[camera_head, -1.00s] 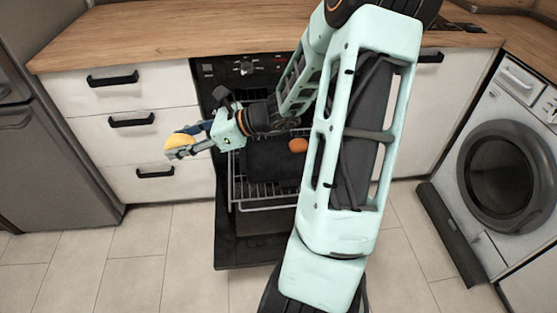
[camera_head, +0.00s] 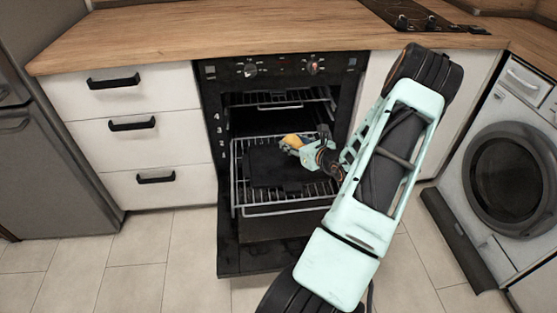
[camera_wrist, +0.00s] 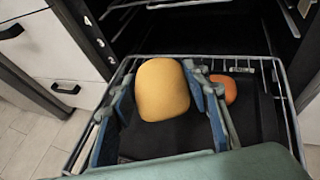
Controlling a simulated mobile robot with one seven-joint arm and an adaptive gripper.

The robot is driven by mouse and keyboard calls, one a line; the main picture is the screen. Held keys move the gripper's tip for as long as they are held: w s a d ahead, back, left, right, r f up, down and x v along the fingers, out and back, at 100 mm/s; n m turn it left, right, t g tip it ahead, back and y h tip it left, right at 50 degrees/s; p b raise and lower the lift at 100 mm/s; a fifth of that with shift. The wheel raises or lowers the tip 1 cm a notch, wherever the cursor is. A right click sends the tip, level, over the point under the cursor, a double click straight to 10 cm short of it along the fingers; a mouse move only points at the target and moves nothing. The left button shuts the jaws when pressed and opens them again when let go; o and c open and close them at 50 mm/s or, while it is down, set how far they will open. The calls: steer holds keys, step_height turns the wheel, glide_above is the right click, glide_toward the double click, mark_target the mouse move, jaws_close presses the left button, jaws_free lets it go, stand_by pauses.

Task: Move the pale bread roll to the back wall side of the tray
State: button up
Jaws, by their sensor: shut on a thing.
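The pale bread roll (camera_head: 291,142) is yellow and rounded, and in the wrist view it (camera_wrist: 162,90) sits between the two fingers. My gripper (camera_head: 289,147) is shut on it, over the back right part of the tray. The fingers show on both sides of the roll in the wrist view. The dark tray (camera_head: 268,168) lies on a pulled-out oven rack. An orange roll (camera_wrist: 224,88) is on the tray, just right of the right finger in the wrist view; my gripper hides it in the head view. The gap between pale roll and tray cannot be told.
The wire rack (camera_head: 245,203) sticks out of the open oven, above the lowered oven door (camera_head: 255,258). Another rack (camera_head: 275,98) is higher inside the oven. White drawers (camera_head: 140,135) stand to the left. The tray's front left part is bare.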

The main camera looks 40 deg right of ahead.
steer(key=w+a+f+b, duration=0.1)
steer(key=w+f+b, duration=0.15)
steer(key=w, duration=0.45)
steer(key=b, duration=0.2)
glide_above(268, 157)
steer(key=f, duration=0.6)
steer(key=shift+s+d+f, duration=0.1)
steer(key=shift+s+d, duration=0.05)
steer(key=shift+s, duration=0.1)
steer(key=shift+w+f+b, duration=0.15)
steer(key=shift+f+b, duration=0.2)
steer(key=shift+f, duration=0.55)
steer(key=shift+w+f+b, duration=0.15)
steer(key=shift+f+b, duration=0.2)
steer(key=shift+f, duration=0.5)
steer(key=shift+f, duration=0.2)
steer(key=o, duration=1.1)
steer(key=shift+o, duration=0.2)
steer(key=shift+r, duration=0.15)
